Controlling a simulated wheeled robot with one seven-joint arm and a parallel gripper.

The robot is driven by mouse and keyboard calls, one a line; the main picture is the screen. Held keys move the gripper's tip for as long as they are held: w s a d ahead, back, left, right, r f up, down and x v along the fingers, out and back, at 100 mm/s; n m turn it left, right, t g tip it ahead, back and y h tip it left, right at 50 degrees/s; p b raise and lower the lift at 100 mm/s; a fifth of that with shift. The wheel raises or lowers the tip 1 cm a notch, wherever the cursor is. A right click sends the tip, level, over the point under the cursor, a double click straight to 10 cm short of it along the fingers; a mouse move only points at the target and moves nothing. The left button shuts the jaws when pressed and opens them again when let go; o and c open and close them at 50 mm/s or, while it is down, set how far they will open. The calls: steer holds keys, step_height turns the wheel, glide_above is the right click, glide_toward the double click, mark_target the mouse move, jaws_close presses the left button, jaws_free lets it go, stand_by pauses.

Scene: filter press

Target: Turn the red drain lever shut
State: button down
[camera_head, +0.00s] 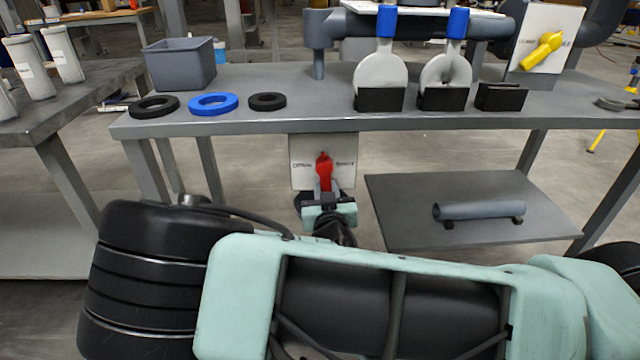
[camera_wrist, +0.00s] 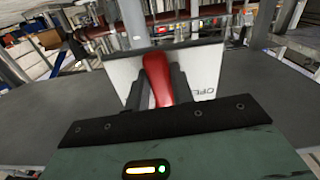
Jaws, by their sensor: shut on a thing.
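The red drain lever (camera_head: 323,165) is mounted on a pale plate (camera_head: 345,172) below the front edge of the grey bench. It points upright in the head view, in line with my gripper. The plate has a label on each side of the lever, too small to read surely. My gripper (camera_head: 325,190) is shut on the lever from the front. In the wrist view the red lever (camera_wrist: 157,80) stands between my two dark fingers (camera_wrist: 160,92), tilted slightly. The fingers hide the lower part of the lever.
The bench (camera_head: 330,122) carries a grey bin (camera_head: 180,66), black and blue rings, two round plates in black holders, and a yellow lever (camera_head: 541,51) on another plate. A lower shelf (camera_head: 470,232) holding a grey cylinder (camera_head: 478,209) is right of my gripper.

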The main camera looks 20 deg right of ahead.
mark_target(340, 175)
steer(key=n+p, duration=0.1)
steer(key=d+n, duration=0.1)
steer(key=n, duration=0.1)
steer(key=d+n+p, duration=0.1)
steer(key=shift+s+r+n+p, duration=0.3)
steer(key=shift+s+r, duration=0.05)
steer(key=shift+r, duration=0.05)
steer(key=shift+s+d+r+n+p, duration=0.1)
steer(key=shift+d+r+n+p, duration=0.15)
steer(key=shift+n, duration=0.35)
steer(key=shift+s+d+n+p, duration=0.15)
steer(key=shift+n+p, duration=0.2)
steer(key=shift+n, duration=0.25)
steer(key=shift+w+d+r+n+p, duration=0.1)
steer(key=shift+d+r+n+p, duration=0.15)
steer(key=shift+n, duration=0.35)
steer(key=shift+f, duration=0.1)
steer(key=c, duration=1.2)
jaws_free()
steer(key=p+v, duration=0.1)
steer(key=v, duration=1.6)
steer(key=shift+s, duration=0.25)
